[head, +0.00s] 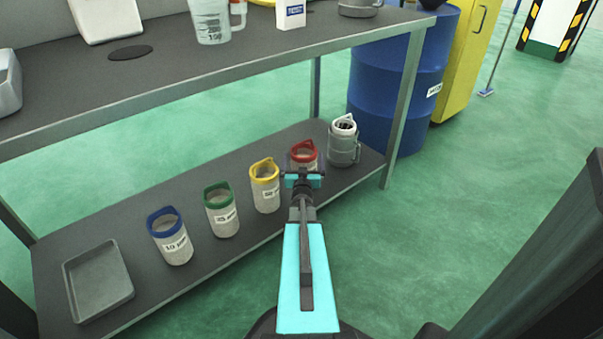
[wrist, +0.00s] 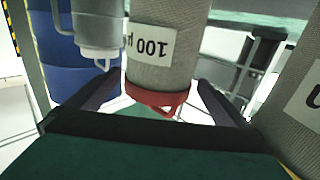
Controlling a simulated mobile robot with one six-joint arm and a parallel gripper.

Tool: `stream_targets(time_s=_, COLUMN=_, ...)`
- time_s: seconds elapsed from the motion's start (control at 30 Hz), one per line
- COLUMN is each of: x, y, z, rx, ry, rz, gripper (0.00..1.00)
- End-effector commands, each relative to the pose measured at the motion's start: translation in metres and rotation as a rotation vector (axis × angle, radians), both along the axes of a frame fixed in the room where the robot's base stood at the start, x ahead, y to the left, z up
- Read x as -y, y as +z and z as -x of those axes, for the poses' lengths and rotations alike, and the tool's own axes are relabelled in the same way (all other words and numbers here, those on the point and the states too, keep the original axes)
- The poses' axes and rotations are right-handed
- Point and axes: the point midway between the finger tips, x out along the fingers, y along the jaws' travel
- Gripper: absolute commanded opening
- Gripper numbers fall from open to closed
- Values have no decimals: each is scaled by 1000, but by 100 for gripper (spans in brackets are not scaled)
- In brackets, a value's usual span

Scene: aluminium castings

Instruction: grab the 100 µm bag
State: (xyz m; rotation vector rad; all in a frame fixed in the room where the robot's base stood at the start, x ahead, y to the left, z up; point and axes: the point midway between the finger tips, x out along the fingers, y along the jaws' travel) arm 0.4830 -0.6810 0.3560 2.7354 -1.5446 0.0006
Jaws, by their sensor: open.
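The 100 µm bag (head: 303,149) is a pale mesh bag with a red ring, standing on the lower shelf. In the head view my gripper (head: 302,180) is in front of it and hides most of its body and label. In the wrist view, which is upside down, the bag (wrist: 163,62) shows its "100 µ" label and red ring. My gripper (wrist: 160,88) is open, with one finger on each side of the bag in the picture. I cannot tell whether the fingers touch it.
Yellow-ring (head: 265,190), green-ring (head: 221,212) and blue-ring (head: 170,240) bags stand to the left, then a grey tray (head: 98,281). A grey canister (head: 343,146) stands close on the right. A blue drum (head: 385,105) stands beyond the bench.

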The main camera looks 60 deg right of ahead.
Motion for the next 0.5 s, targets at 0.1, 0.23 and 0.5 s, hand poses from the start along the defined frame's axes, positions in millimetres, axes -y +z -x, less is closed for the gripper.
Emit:
stream_targets(time_s=0.1, x=13, y=-4, z=-9, rx=1, ry=0, rz=1, gripper=100)
stream_targets(time_s=0.23, x=22, y=-3, z=-14, rx=0, ry=0, rz=0, gripper=100)
stream_targets(time_s=0.5, x=26, y=-1, z=-16, rx=-1, ry=0, rz=-1, gripper=100)
